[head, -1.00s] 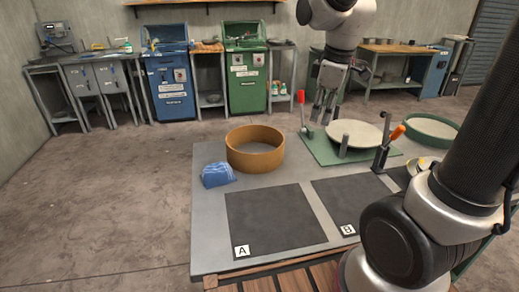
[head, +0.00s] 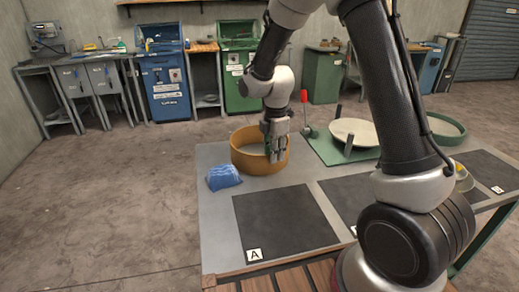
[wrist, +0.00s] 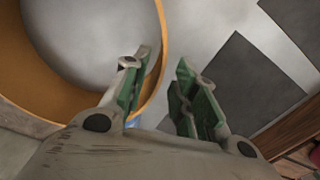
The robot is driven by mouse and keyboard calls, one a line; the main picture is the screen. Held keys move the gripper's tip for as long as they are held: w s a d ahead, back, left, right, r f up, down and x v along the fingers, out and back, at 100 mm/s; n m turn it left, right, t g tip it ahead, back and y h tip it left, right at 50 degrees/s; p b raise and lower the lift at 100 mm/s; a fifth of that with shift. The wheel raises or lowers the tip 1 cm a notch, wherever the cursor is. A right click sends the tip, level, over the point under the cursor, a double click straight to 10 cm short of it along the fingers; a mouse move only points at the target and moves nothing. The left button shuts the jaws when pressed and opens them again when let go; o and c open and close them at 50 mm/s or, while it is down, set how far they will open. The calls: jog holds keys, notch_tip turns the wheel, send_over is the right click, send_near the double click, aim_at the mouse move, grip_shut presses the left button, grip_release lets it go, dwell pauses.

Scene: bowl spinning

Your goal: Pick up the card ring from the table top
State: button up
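The card ring (head: 247,161) is a wide orange-brown hoop standing on the grey table top (head: 216,215), near its far left part. It also shows large at the left of the wrist view (wrist: 20,62). My gripper (head: 274,156) points down at the ring's right side. In the wrist view my gripper (wrist: 163,62) has its two green-padded fingers apart. The ring's wall runs toward the gap between them, with the left finger over the ring's inside and the right finger outside. Whether a finger touches the wall cannot be told.
A blue cloth-like lump (head: 223,177) lies beside the ring. Dark mat A (head: 284,222) is in front. A green base with a pale disc (head: 354,131) and a red-handled clamp (head: 305,108) stand to the right. Bare table shows around the mats.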

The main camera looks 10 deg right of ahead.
jog(key=shift+f, duration=0.85)
grip_shut()
jog(key=shift+r, duration=0.1)
